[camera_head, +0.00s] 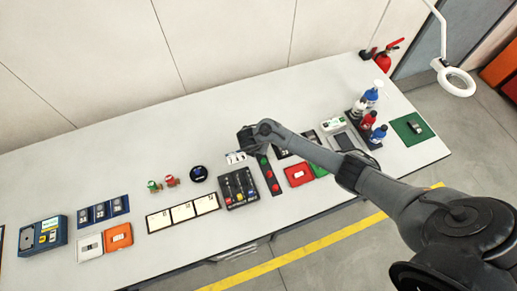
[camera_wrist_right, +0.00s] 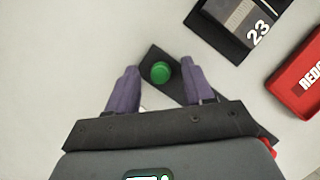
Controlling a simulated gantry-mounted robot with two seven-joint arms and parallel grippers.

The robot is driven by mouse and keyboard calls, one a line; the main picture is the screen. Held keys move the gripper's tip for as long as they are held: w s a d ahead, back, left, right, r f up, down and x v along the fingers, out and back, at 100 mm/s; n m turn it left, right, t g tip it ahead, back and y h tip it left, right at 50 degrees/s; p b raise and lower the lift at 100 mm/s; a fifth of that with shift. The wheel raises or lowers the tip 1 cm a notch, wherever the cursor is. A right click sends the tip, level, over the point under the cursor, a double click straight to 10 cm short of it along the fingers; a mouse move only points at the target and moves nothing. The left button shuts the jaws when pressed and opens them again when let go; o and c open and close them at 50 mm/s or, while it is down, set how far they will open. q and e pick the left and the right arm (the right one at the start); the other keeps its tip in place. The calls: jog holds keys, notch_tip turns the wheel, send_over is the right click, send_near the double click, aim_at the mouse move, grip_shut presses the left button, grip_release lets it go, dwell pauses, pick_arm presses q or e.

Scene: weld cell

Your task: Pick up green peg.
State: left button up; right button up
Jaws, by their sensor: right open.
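In the right wrist view the green peg (camera_wrist_right: 159,72), round-topped, stands at the end of a dark strip (camera_wrist_right: 150,52). My right gripper (camera_wrist_right: 161,76) is open, with one purple-grey finger on each side of the peg and a gap to each. The fingers do not appear to touch it. In the head view my right gripper (camera_head: 248,139) is over the far end of the black strip (camera_head: 277,190), which carries red pegs (camera_head: 269,175). The green peg is hard to make out there beside my arm. My left gripper is not in view.
A black tray (camera_head: 240,200) with tools lies left of the strip. A red box (camera_head: 298,174) lies to its right, also in the wrist view (camera_wrist_right: 300,75). A dark block marked 23 (camera_wrist_right: 240,22) is near my right finger. The table's back strip (camera_head: 200,115) is clear.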

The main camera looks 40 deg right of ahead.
grip_shut()
